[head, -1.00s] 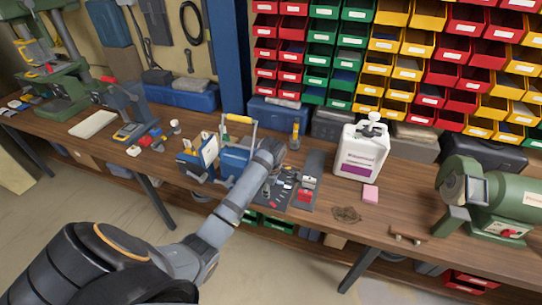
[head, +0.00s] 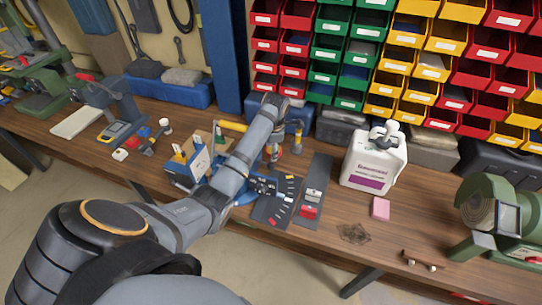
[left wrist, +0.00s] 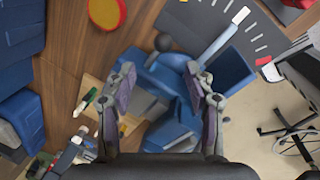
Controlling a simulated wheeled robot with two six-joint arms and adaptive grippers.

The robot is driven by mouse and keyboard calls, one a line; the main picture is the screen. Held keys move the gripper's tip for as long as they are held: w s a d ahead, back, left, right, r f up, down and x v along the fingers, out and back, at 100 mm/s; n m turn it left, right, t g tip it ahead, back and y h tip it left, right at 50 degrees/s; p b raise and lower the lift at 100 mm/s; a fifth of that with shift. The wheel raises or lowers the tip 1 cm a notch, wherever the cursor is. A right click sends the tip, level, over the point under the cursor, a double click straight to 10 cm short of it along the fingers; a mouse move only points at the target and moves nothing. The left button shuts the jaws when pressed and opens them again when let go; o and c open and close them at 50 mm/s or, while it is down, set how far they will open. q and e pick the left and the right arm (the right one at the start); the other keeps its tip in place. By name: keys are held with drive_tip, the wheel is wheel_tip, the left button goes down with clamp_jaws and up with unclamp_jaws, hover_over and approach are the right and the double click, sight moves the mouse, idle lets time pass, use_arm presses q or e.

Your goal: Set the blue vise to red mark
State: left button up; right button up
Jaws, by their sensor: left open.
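The blue vise (left wrist: 180,78) lies below and between my left gripper's fingers in the left wrist view. In the head view my left forearm covers most of it. A dark scale plate (head: 287,190) with white ticks and one red mark (head: 272,222) lies beside the vise. The red mark also shows in the left wrist view (left wrist: 263,61), at the plate's near end. My left gripper (left wrist: 162,88) is open, with nothing visibly held between its fingers; contact with the vise cannot be told. My right gripper is not in view.
A grey plate with a red block (head: 310,211) lies right of the scale plate. A white jug (head: 373,162) and pink block (head: 381,208) stand further right. A holder with tools (head: 187,165) is left of my arm. Bins (head: 340,50) line the wall behind.

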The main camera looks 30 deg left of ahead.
sight(271, 163)
use_arm(q)
wheel_tip(271, 163, down, 5)
drive_tip(key=shift+a+r+p, duration=0.1)
drive_tip(key=shift+a+p, duration=0.05)
drive_tip(key=shift+p, duration=0.45)
drive_tip(key=f, duration=0.4)
drive_tip(key=shift+w+a+f, duration=0.2)
drive_tip(key=shift+w+a, duration=0.15)
drive_tip(key=shift+f, duration=0.35)
drive_tip(key=shift+c, duration=0.5)
clamp_jaws()
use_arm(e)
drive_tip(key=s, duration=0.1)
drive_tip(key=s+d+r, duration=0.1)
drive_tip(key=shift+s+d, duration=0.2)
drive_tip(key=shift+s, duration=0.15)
